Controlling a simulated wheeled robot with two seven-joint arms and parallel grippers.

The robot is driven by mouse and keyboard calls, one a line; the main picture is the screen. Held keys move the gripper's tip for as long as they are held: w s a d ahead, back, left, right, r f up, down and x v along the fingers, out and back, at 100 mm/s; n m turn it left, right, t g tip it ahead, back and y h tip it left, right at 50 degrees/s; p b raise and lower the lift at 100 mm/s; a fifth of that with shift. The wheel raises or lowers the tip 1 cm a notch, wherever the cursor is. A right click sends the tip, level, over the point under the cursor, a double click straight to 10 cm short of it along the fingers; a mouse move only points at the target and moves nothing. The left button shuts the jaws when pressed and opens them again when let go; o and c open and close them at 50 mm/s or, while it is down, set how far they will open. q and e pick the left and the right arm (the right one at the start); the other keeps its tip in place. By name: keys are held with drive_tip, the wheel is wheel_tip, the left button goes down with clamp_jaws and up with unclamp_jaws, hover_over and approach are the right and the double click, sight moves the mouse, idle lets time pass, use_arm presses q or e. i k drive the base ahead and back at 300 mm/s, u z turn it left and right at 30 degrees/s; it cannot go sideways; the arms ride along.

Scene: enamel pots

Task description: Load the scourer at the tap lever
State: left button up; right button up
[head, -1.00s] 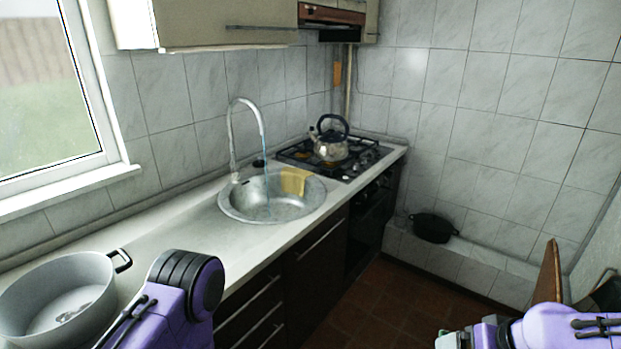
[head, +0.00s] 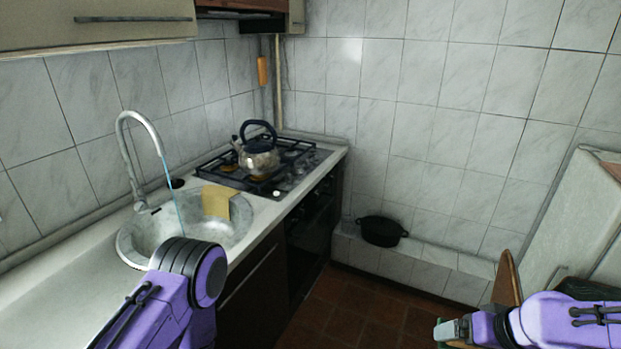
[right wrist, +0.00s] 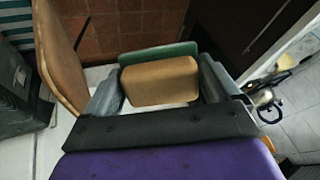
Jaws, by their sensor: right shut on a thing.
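The scourer (right wrist: 160,82), a tan block with a green layer (right wrist: 150,55), sits between the fingers of my right gripper (right wrist: 160,98) in the right wrist view. My right gripper (head: 449,330) is shut on it and shows at the bottom right of the head view, far from the sink. The curved metal tap (head: 128,120) stands behind the round sink (head: 135,255), with a thin blue stream falling from its spout. I cannot clearly make out its lever. My left arm covers the sink's front; its gripper is outside the view.
A kettle (head: 262,158) stands on the gas hob (head: 293,162). A black pot (head: 382,231) rests on the tiled ledge. A wooden board (head: 505,280) stands near my right arm. The floor between is clear.

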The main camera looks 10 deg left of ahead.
sight(138, 198)
drive_tip(key=i, duration=1.8)
drive_tip(key=u, duration=3.15)
drive_tip(key=i, duration=0.5)
drive_tip(key=z, duration=0.1)
